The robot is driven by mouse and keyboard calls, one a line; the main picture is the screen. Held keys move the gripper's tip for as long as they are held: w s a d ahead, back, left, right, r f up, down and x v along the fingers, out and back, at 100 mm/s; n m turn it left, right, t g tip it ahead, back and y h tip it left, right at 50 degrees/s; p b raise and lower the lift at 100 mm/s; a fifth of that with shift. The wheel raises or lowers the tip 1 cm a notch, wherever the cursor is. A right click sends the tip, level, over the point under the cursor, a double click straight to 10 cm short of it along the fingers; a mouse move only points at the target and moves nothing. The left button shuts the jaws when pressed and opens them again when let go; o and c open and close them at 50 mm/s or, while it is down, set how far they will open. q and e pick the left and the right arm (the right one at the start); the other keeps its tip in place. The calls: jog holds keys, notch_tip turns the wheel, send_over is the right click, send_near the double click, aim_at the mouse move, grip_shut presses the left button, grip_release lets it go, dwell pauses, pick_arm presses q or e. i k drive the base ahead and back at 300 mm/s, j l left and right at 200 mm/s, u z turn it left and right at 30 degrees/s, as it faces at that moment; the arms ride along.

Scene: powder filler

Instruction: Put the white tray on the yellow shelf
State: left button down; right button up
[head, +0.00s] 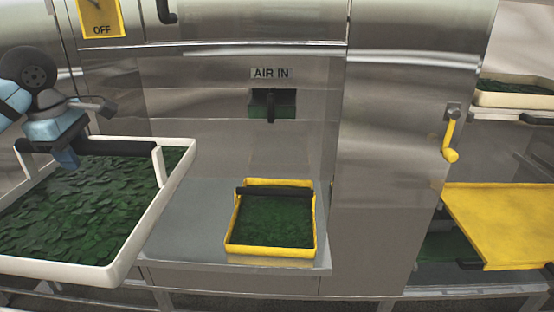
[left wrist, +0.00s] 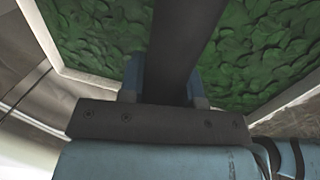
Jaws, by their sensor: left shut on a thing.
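The white tray (head: 128,247) is full of green leaf-like pieces and sits at the left of the head view, apparently held up in front of the machine. A dark bar handle spans its top. My left gripper (head: 66,158) is shut on that handle near the tray's far-left part. In the left wrist view the fingers (left wrist: 166,85) close around the dark handle (left wrist: 186,40), with the tray's white rim (left wrist: 45,40) and green contents below. The yellow shelf (head: 505,222) is at the right of the head view, and its visible top is bare. My right gripper does not show.
A yellow tray (head: 272,252) with green contents stands on the steel ledge (head: 190,225) under the AIR IN port (head: 271,105). A yellow crank handle (head: 450,140) sticks out from the cabinet. Another white tray (head: 515,98) lies on a rack above the yellow shelf.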

aim_at(531, 212)
jog(key=k+z, duration=0.15)
jog(key=z, duration=0.25)
jog(key=k+z, duration=0.15)
jog(key=z, duration=0.25)
jog(key=i+l+z, duration=0.1)
jog(key=z, duration=0.4)
jog(key=i+l+z, duration=0.1)
jog(key=l+z, duration=0.15)
jog(key=z, duration=0.2)
jog(key=i+l, duration=1.6)
jog(key=i+j, duration=0.5)
